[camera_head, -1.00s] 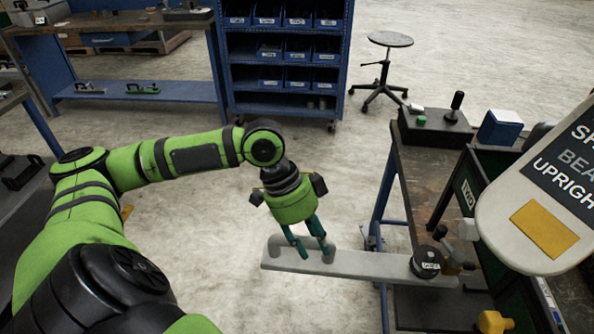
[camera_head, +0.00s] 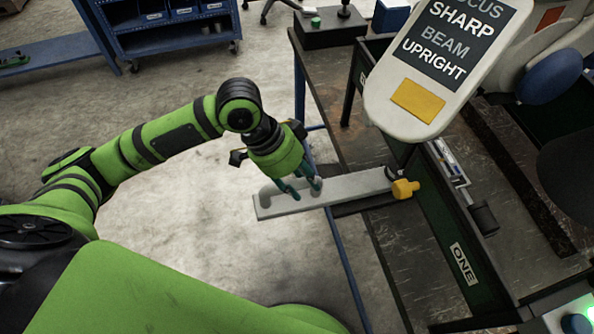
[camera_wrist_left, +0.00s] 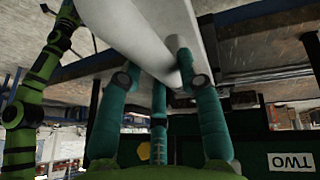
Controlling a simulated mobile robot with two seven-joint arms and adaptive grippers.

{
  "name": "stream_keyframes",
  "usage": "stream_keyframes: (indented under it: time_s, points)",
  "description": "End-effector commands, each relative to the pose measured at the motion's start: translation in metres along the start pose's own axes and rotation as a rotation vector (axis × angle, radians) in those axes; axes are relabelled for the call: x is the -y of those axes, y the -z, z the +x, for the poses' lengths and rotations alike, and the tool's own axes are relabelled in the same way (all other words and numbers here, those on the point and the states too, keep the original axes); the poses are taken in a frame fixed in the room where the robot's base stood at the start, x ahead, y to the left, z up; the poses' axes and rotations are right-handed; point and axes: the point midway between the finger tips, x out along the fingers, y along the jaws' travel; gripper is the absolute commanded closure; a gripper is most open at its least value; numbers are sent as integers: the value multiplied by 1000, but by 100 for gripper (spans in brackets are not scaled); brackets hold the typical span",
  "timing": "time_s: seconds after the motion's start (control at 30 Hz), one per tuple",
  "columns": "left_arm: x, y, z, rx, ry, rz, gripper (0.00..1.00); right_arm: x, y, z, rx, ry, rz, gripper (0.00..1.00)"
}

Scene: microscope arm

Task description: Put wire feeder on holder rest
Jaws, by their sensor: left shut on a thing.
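My left gripper (camera_head: 298,190) is shut on the upright grip of a long pale grey arm (camera_head: 345,190). The arm's left end hangs beyond the bench edge; its right end reaches over the bench near a yellow knob (camera_head: 404,188). In the left wrist view, my left gripper's teal fingers (camera_wrist_left: 160,80) close around the pale arm (camera_wrist_left: 130,32). I cannot tell which part is the wire feeder or which is the holder rest. My right gripper is not in view.
A dark bench (camera_head: 355,135) stands right of the gripper, with green-walled bins on it, one labelled ONE (camera_head: 463,263). A large pale head with a sign (camera_head: 440,45) overhangs the bench. A blue shelf rack (camera_head: 175,28) stands behind.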

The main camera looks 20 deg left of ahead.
Motion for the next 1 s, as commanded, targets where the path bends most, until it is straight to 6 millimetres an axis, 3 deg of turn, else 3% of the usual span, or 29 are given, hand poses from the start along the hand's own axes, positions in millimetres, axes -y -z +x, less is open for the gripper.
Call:
stream_keyframes:
  time_s: [0.3,0.33,0.4,0.77,1.0]
  points:
    - [3,-4,12,-8,2,3,100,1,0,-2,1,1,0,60]
    - [4,-8,15,4,0,-1,61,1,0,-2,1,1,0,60]
    - [3,-8,15,4,0,-1,41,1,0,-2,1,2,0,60]
    - [4,-6,11,-1,1,0,41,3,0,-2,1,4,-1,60]
    - [5,-6,-25,-3,6,2,41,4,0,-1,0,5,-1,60]
